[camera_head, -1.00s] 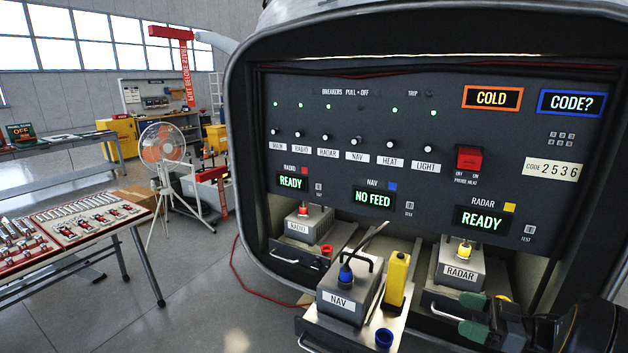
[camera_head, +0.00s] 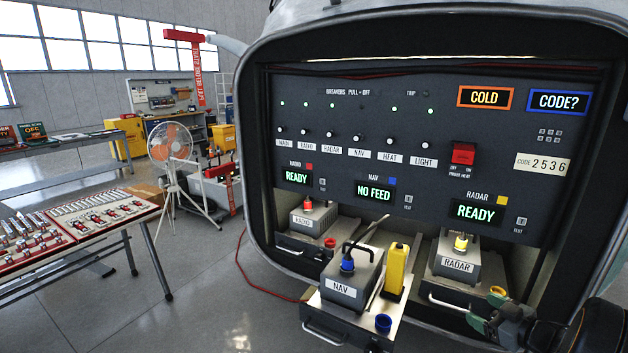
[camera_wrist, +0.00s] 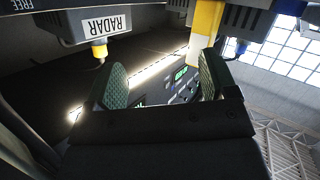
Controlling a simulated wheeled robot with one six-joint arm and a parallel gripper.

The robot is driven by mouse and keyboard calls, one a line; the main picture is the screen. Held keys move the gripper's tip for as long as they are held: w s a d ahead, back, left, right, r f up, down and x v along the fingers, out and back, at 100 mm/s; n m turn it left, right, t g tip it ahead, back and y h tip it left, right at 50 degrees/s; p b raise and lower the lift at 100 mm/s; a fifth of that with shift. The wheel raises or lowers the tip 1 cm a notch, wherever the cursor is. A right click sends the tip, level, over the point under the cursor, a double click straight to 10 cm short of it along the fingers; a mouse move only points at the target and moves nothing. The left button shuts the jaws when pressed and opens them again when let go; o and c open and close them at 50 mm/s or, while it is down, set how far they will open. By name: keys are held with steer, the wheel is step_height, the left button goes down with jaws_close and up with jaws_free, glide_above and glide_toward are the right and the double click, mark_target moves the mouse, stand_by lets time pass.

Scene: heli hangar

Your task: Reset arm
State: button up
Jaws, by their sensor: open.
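My gripper (camera_head: 490,314) is at the lower right of the head view, in front of the radar drawer. Its two green-padded fingers stand apart with nothing between them, as the wrist view (camera_wrist: 163,82) shows. The radar unit (camera_head: 458,262) sits in its bay with a yellow plug (camera_head: 461,243) on top. In the wrist view the radar unit (camera_wrist: 104,26) is at the upper left, apart from the fingers. The nav unit (camera_head: 345,285) stands on its pulled-out drawer to the left of my gripper, with a yellow upright object (camera_head: 396,270) beside it.
The panel reads COLD (camera_head: 487,97), CODE? (camera_head: 558,101) and NO FEED for nav (camera_head: 374,192). The radio unit (camera_head: 312,217) sits in the left bay. A blue cup (camera_head: 383,323) is on the nav drawer.

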steer(key=d+m+g+h, duration=0.2)
steer(key=d+m+h, duration=0.35)
steer(key=h, duration=0.35)
steer(key=s+a+m+g+h, duration=0.3)
steer(key=s+a+m+g, duration=0.1)
steer(key=s+g, duration=0.15)
steer(key=s+a+r+y, duration=0.2)
steer(key=s+a, duration=0.2)
steer(key=a, duration=0.5)
steer(key=s+a+r+n+g+y, duration=0.1)
steer(key=s+a, duration=0.3)
steer(key=a, duration=0.5)
steer(key=s+a+r+n+g+y, duration=0.1)
steer(key=s+a+r+y, duration=0.1)
steer(key=a, duration=0.7)
steer(key=shift+s+r+y, duration=0.3)
steer(key=shift+s+y, duration=0.1)
steer(key=shift+s, duration=0.5)
steer(key=shift+d, duration=0.1)
